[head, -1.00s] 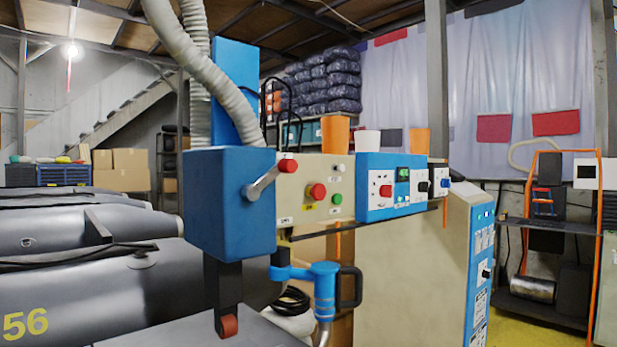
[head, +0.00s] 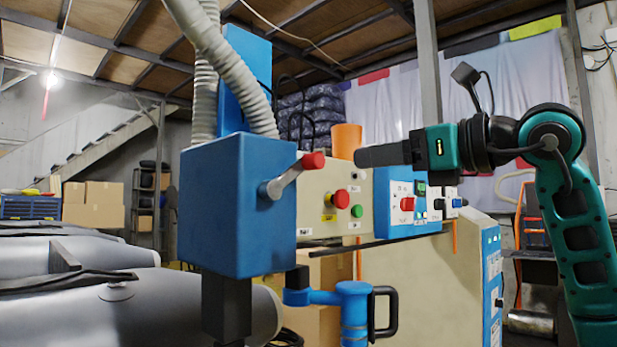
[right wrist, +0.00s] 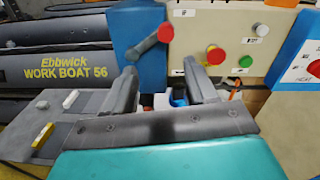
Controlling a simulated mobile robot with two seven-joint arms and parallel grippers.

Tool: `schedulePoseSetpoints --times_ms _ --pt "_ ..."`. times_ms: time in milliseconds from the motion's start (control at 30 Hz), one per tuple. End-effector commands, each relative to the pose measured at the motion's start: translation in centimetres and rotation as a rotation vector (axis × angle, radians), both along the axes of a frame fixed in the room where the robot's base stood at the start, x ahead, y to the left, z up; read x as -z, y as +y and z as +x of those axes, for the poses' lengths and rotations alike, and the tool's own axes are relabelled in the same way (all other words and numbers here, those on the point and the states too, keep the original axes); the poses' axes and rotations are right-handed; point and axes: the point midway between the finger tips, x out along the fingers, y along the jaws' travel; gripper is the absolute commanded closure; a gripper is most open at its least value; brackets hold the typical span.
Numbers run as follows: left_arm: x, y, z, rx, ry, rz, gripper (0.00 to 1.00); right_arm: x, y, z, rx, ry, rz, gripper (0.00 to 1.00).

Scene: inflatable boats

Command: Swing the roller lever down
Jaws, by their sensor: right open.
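The roller lever (head: 293,176) is a grey metal arm with a red knob (head: 313,160), on the side of a blue machine box (head: 232,205). It slants up to the right, and also shows in the right wrist view (right wrist: 150,42) beyond the fingers. My right gripper (head: 360,157) comes in from the right, its dark fingers level with the knob and pointing at it, seen side-on. The right wrist view shows the gripper (right wrist: 160,68) open and empty, fingers apart, not touching the lever. My left gripper is not in view.
A cream panel (head: 315,208) with red and green buttons and a blue switch panel (head: 398,180) stand beside the box. A blue fitting with a black handle (head: 382,312) sits below. Grey boats (head: 190,300) lie at left. A ribbed hose (head: 230,70) hangs above.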

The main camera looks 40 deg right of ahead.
Motion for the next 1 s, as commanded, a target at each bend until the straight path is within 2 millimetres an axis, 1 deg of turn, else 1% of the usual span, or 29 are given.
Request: schedulePoseSetpoints --times_ms 33,67,167,267,500,700,833,1000 --pt "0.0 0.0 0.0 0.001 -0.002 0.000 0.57 -0.3 -0.4 -0.6 0.028 -0.010 -0.008 0.43" --pt "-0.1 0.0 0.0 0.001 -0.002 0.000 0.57 -0.5 -0.6 -0.7 0.037 -0.013 -0.010 0.43" --pt "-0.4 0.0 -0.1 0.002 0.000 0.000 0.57 -0.7 -0.7 -0.1 0.045 -0.012 -0.011 0.43" --pt "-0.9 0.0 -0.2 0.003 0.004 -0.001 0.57 -0.8 -0.5 1.4 0.040 -0.010 -0.009 0.43" --pt "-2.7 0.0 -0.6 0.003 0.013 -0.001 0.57 -0.9 0.0 6.4 0.036 -0.011 -0.007 0.43" --pt "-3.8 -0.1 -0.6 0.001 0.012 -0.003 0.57 -0.7 0.3 10.0 0.036 -0.011 -0.007 0.43" --pt "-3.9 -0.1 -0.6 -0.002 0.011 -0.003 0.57 -0.6 0.4 11.4 0.037 -0.012 -0.008 0.43" --pt "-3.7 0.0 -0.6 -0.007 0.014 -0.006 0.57 -0.5 0.4 12.0 0.039 -0.012 -0.010 0.43"
